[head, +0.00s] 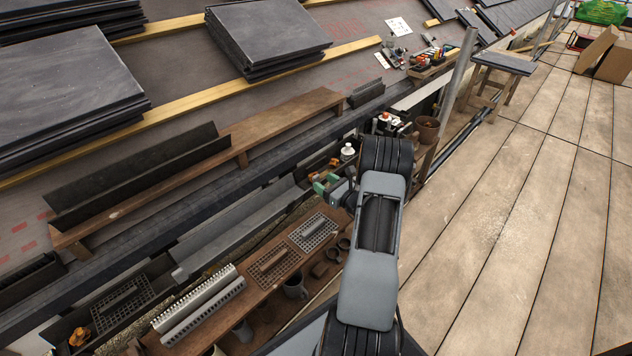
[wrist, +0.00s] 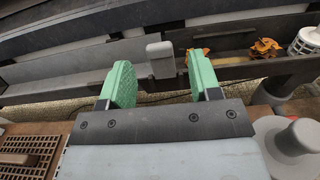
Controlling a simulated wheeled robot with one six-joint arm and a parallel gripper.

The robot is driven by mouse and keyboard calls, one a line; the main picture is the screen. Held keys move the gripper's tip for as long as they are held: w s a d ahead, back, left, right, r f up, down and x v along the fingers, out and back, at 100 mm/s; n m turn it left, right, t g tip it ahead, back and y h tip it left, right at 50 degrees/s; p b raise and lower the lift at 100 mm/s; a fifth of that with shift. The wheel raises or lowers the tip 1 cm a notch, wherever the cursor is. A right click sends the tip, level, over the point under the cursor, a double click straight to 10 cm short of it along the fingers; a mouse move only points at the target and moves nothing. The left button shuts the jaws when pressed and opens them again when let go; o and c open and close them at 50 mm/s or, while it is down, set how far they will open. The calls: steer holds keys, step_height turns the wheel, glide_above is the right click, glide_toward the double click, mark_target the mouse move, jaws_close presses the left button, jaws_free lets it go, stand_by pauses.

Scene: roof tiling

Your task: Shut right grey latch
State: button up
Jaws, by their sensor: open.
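A small grey latch-like tab (wrist: 160,57) stands upright on the gutter in the wrist view, where a grey length and a darker length meet. My gripper (wrist: 161,75) has green pads spread wide apart. The tab appears between them in the picture, a little beyond the tips; I see no contact. In the head view my gripper (head: 325,184) is over the gutter by the roof edge. My arm hides part of the gutter there, and the tab cannot be made out. Whether the tab is the right latch is unclear.
A grey gutter (head: 235,235) runs along the eave. Orange debris (wrist: 265,48) lies in the darker gutter, near a white basket-like piece (wrist: 305,42). A wooden shelf (head: 255,290) with grilles stands below. Slate stacks (head: 265,30) lie on the roof.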

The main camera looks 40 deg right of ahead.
mark_target(317, 178)
steer(key=shift+w+a+b, duration=0.2)
steer(key=shift+w+b, duration=0.1)
steer(key=shift+w, duration=0.85)
steer(key=shift+w+a+b, duration=0.2)
steer(key=shift+w+b, duration=0.1)
steer(key=shift+w, duration=0.8)
steer(key=c, duration=0.9)
